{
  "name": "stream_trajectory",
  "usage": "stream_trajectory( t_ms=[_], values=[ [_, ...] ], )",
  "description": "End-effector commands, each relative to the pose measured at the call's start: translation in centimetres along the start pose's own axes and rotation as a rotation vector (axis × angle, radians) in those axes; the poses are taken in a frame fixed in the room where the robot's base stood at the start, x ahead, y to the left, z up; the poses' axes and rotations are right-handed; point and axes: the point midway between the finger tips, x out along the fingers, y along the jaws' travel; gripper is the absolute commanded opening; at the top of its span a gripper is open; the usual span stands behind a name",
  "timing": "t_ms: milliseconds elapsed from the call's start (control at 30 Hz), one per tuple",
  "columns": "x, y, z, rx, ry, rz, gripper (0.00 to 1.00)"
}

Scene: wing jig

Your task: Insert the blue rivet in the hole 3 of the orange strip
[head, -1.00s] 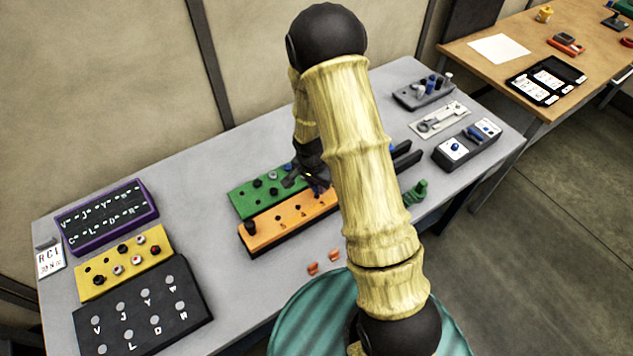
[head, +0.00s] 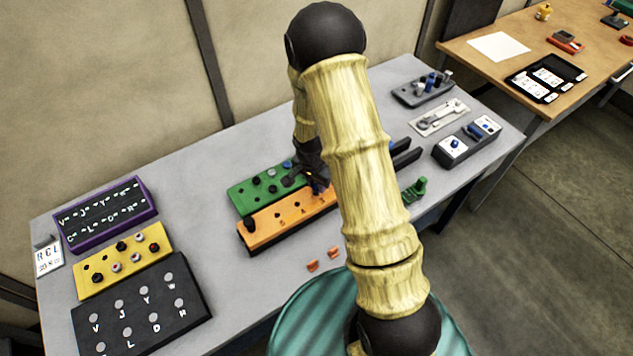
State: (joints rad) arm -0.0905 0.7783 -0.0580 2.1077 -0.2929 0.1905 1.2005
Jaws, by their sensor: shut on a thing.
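The orange strip (head: 270,226) lies on the grey table, with a black rivet (head: 250,223) at its left end and small marks and dark holes along it. My arm covers its right end. My gripper (head: 312,186) is low at the back edge of the orange strip, right of its middle, by the green strip. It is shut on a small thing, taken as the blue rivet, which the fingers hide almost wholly. I cannot tell whether its tip touches a hole. A blue rivet head (head: 287,164) also shows on the green strip (head: 243,200).
The green strip with several rivets stands close behind the orange strip. A yellow block (head: 95,283), a black letter board (head: 140,318) and a purple-edged board (head: 105,215) stand left. A grey rack (head: 408,96) stands back right.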

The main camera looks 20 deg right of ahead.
Motion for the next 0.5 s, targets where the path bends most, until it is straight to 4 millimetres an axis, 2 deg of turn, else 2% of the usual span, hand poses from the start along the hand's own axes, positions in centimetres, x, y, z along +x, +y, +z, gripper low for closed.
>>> stream_trajectory(
  t_ms=[500],
  values=[
    [1.8,0.0,0.2,-0.001,0.000,0.000,0.02]
  ],
)
